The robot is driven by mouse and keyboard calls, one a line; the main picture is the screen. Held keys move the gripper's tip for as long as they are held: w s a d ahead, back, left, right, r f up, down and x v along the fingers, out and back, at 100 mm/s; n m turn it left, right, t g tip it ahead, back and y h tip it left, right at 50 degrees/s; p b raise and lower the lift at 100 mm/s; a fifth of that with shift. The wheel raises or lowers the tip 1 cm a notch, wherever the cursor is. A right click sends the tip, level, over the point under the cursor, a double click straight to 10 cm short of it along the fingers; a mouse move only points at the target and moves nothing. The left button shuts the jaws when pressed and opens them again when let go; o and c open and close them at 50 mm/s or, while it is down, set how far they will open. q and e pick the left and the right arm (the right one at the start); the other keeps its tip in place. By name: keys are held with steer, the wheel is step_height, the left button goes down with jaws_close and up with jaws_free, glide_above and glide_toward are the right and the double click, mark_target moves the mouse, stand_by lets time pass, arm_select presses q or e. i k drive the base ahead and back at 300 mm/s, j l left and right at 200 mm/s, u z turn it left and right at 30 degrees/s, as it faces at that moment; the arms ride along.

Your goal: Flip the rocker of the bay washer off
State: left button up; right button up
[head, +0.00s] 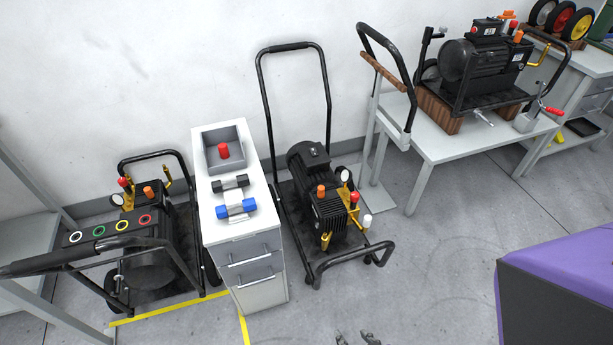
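A black-framed washer (148,262) stands on the floor at the left, beside yellow floor tape; it appears to be the bay washer. It has a pressure gauge (117,200), a red knob (124,182), an orange part (148,193) and a panel with several coloured rings (110,231). I cannot make out its rocker or that rocker's position. Dark fingertips of a gripper, seemingly my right gripper (356,339), show at the bottom edge, spread apart and empty, well to the right of this washer. My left gripper is not in view.
A drawer cabinet (242,232) stands right of the bay washer. A second washer on a trolley (325,211) stands beyond it. A third washer (478,68) is on a white table (455,140). A purple-topped block (570,262) fills the lower right.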

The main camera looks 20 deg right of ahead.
mark_target(313, 151)
steer(key=i+l+u, duration=0.1)
steer(key=i+l, duration=0.15)
steer(key=i+l+u, duration=0.15)
steer(key=l, duration=0.3)
steer(key=i+l+u, duration=0.1)
steer(key=i+l, duration=0.25)
steer(key=i+l+u, duration=0.15)
steer(key=l, duration=0.3)
